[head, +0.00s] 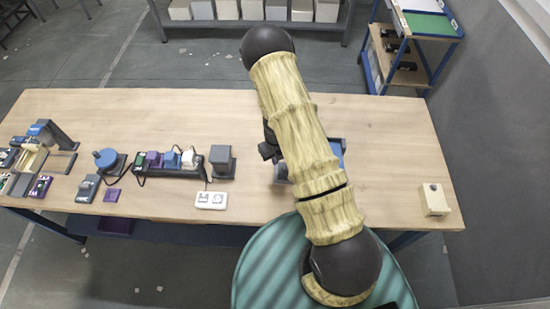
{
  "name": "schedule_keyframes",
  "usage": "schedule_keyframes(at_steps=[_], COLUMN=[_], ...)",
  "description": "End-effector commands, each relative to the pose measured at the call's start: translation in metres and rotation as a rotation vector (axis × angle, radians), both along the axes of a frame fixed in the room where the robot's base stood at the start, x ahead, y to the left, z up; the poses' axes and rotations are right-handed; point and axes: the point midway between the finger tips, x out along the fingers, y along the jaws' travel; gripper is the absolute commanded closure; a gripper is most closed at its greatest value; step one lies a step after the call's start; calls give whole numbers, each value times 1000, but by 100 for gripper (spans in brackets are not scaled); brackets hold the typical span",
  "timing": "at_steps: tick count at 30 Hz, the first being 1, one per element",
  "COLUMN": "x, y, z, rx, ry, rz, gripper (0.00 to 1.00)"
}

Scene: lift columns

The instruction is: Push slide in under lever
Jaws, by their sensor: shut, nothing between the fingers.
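My arm reaches over the table and hides much of its middle. A dark part of my gripper (268,150) shows at the left edge of the arm; it is shut and empty, and its fingertips are hard to make out. Just right of the arm a blue piece (338,152) shows, and a grey piece (281,173) shows at the left below the gripper. They may belong to one device that the arm mostly hides. I cannot make out the slide or the lever there, nor whether the gripper touches anything.
Left of the arm stand a grey block (221,162), a dark strip with coloured blocks (168,172), a white switch plate (211,200) and a blue round knob (106,158). More devices crowd the left end. A beige box (434,200) stands at right. The table (390,130) is clear around it.

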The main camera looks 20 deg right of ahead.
Motion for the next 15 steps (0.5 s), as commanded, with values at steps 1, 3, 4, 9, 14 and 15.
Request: schedule_keyframes(at_steps=[1,3,4,9,14,15], x=[0,0,0,0,0,0], y=[0,0,0,0,0,0], z=[-4,-7,-8,-15,-21,-23], rx=[0,0,0,0,0,0], ry=[0,0,0,0,0,0], rz=[0,0,0,1,0,0], gripper=[100,100,100,100,100,100])
